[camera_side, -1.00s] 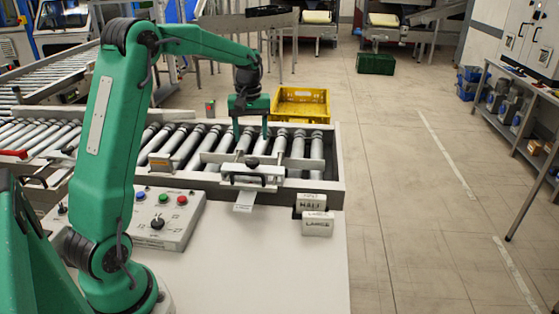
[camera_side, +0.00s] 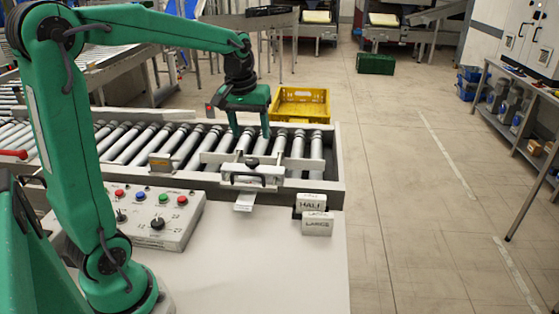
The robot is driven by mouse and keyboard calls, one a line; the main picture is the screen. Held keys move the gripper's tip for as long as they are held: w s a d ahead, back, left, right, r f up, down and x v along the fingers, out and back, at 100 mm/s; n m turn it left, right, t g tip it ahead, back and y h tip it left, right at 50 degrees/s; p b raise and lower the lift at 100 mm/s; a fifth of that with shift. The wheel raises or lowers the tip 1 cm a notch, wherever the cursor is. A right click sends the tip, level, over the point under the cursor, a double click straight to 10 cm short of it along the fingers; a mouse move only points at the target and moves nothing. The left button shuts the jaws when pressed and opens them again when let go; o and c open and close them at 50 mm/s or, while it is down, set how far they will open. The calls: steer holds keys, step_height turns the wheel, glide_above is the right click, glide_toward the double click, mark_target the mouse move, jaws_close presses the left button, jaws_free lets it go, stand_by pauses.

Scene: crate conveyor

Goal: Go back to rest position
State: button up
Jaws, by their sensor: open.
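My gripper (camera_side: 252,131) is at the end of my green arm, above the conveyor rollers in the middle of the picture. Its two fingers point down and stand apart, with nothing between them. Below and in front of it is a white clamp-like fixture (camera_side: 250,176) with a dark handle, set on the near rail of the roller conveyor (camera_side: 180,147). From this view I cannot tell the exact height of the fingertips above the rollers.
A control box (camera_side: 155,222) with coloured buttons and a knob sits on the white table (camera_side: 250,270). Two small labelled blocks (camera_side: 317,222) stand at the table's right edge. A yellow crate (camera_side: 301,104) is behind the conveyor. A green crate (camera_side: 376,64) is on the open floor.

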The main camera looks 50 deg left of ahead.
steer(key=s+d+m+t, duration=0.1)
steer(key=s+d+m, duration=0.2)
steer(key=s+d, duration=0.2)
steer(key=s+d+m+t, duration=0.2)
steer(key=s+d+m, duration=0.2)
steer(key=s, duration=0.7)
steer(key=shift+d+t+h, duration=0.3)
steer(key=shift+d, duration=0.85)
